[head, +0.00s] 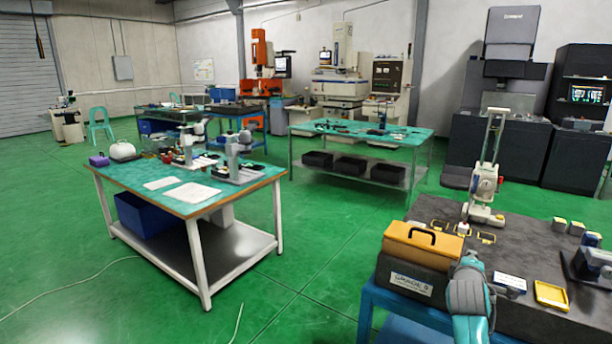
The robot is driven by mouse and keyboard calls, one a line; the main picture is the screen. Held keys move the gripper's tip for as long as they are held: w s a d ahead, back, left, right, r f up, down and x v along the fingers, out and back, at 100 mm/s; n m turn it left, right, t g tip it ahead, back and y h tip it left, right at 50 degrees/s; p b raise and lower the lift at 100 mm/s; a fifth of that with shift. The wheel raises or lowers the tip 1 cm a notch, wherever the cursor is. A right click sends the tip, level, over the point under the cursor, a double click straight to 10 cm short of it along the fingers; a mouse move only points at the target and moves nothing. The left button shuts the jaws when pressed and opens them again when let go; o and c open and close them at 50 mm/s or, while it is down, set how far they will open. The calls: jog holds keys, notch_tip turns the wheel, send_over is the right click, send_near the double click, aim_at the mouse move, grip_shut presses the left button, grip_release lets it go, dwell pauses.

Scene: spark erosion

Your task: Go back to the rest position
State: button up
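The task names no object apart from my own rest position. I make out no gripper of mine in the head view, so its fingers and anything between them are unseen. A grey and teal shape (468,297) rises from the bottom edge in front of the near workbench. It looks padded like a glove, but I cannot tell what it is.
The near right bench (440,318) holds a yellow-topped case (423,243), a tall white instrument (485,185) and a yellow tray (551,295). A green-topped table (130,180) stands left, another (415,138) behind.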

jog(key=s+a+f+m+t+y, duration=0.1)
jog(key=s+a+f+y, duration=0.1)
jog(key=s+a+f, duration=0.45)
jog(key=s+a+f+m+y, duration=0.1)
jog(key=s+a+f, duration=0.3)
jog(key=s+f, duration=0.55)
jog(key=s+a+f+m+y, duration=0.1)
jog(key=s+a+f, duration=0.35)
jog(key=s, duration=0.35)
jog(key=s+a+f+m+y, duration=0.1)
jog(key=s+a+f, duration=0.2)
jog(key=s+f, duration=0.35)
jog(key=s+a+r+m+y, duration=0.1)
jog(key=s+a+m, duration=0.15)
jog(key=s, duration=0.65)
jog(key=s+a+r+m+y, duration=0.1)
jog(key=s+a, duration=0.2)
jog(key=s, duration=0.6)
jog(key=s+a+r+m, duration=0.1)
jog(key=s+r+m, duration=0.1)
jog(key=s+r, duration=0.3)
jog(key=s+a+r+m+y, duration=0.1)
jog(key=s+r, duration=0.4)
jog(key=s, duration=0.6)
jog(key=shift+s+r+m+t, duration=0.15)
jog(key=shift+m+t, duration=0.2)
jog(key=shift+t, duration=0.05)
